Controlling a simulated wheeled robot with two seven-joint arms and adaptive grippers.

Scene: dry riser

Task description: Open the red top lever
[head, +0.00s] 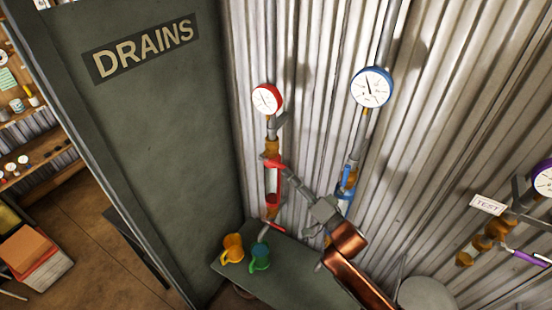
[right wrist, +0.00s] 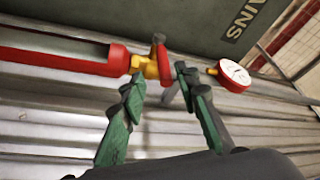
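The red top lever (head: 273,161) is on the upper valve of the red-marked pipe, below the red-rimmed gauge (head: 267,99). In the right wrist view a red piece at the brass valve (right wrist: 163,66) appears to be this lever, seen close up. My right gripper (head: 287,172) reaches in from the lower right beside the valve. In the right wrist view its green-padded fingers (right wrist: 159,78) are spread, with the valve just past and between their tips. I cannot tell whether a finger touches the lever. My left gripper is not in view.
A blue-marked pipe with a blue-rimmed gauge (head: 371,88) stands to the right. A corrugated wall (head: 460,90) is close behind; a DRAINS panel (head: 160,130) stands left.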

